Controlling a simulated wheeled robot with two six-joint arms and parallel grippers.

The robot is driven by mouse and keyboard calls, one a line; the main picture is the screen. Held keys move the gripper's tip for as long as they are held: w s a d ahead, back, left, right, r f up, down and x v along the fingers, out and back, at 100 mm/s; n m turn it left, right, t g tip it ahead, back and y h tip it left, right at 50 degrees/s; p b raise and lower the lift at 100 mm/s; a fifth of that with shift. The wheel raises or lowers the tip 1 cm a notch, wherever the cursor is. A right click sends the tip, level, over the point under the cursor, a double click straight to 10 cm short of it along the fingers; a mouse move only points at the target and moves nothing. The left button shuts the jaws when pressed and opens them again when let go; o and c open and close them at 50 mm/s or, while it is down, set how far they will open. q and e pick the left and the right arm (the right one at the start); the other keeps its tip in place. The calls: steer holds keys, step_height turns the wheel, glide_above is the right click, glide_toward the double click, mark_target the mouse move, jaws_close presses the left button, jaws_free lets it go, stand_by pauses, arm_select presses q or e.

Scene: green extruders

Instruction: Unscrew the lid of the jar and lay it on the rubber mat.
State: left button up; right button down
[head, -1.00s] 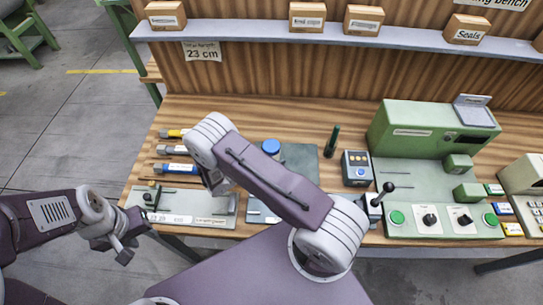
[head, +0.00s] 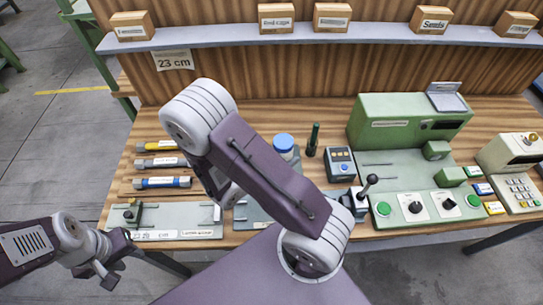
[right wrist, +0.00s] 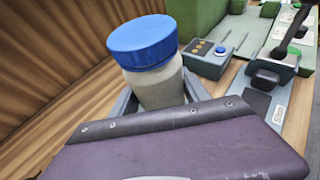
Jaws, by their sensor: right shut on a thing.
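The jar (head: 284,152) has a pale grey body and a blue lid (head: 283,141). It shows beyond my right arm in the head view, close to a dark green upright cylinder. In the right wrist view the blue lid (right wrist: 142,41) sits on the jar (right wrist: 160,88). My right gripper (right wrist: 160,98) is shut on the jar's body, below the lid. That gripper is hidden by my arm in the head view. My left gripper (head: 98,276) looks open and empty, low at the left, off the bench's front edge. The rubber mat is mostly covered and cannot be made out clearly.
The green cylinder (head: 313,139), a button box (head: 341,163) and a lever (head: 364,190) stand right of the jar. A green machine (head: 405,120) fills the right side. Several coloured-handled tools lie left, behind a grey plate (head: 180,222). A shelf (head: 380,33) with boxes runs behind.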

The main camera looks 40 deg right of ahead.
steer(key=shift+s+d+r, duration=0.25)
steer(key=shift+s+r, duration=0.05)
steer(key=shift+s, duration=0.1)
steer(key=c, duration=1.5)
jaws_free()
jaws_close()
